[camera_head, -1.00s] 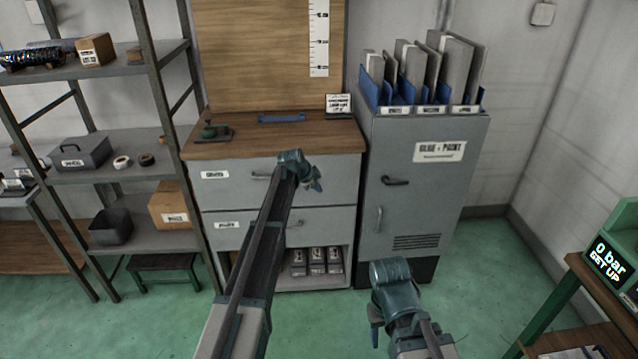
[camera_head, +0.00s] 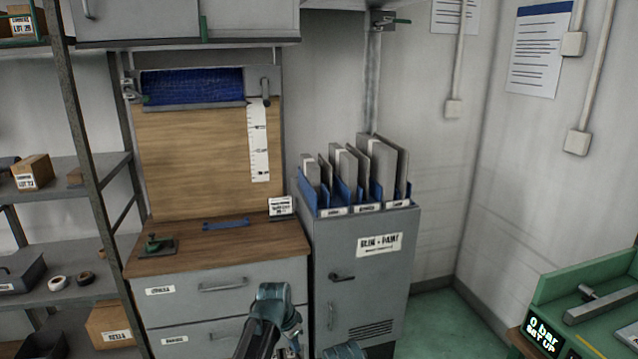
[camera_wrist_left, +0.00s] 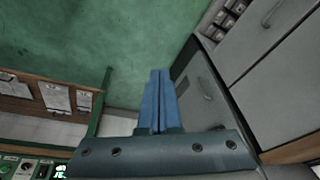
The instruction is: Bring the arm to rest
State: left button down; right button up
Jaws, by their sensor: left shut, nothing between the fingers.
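My left gripper (camera_head: 293,344) is low in the head view, in front of the drawer cabinet, with its teal wrist above the fingers. In the left wrist view its two blue fingers (camera_wrist_left: 156,100) lie side by side, shut and empty. They point over green floor and touch nothing there. Only the teal top of my right wrist (camera_head: 345,351) shows at the bottom edge of the head view; the right fingers are out of the picture.
The drawer cabinet (camera_head: 225,306) and grey locker (camera_head: 385,250) stand ahead. Shelves (camera_head: 60,205) are on the left, a green bench (camera_head: 590,290) on the right. The cabinet's wooden top (camera_head: 200,259) holds a blue handle-like bar (camera_head: 226,225) and small green tool (camera_head: 160,244).

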pick_arm(q)
jog(key=s+d+r+n+g+y+p, duration=0.1)
jog(key=s+r+n, duration=0.1)
jog(key=s, duration=0.9)
jog(key=s+r+n+g+y+p, duration=0.1)
jog(key=s+r+n+y+p, duration=0.1)
jog(key=s, duration=0.9)
jog(key=shift+d+n+g, duration=0.35)
jog(key=shift+n+g, duration=0.05)
jog(key=shift+n, duration=0.2)
pick_arm(e)
notch_tip(320, 180, up, 4)
jog(key=shift+r, duration=0.25)
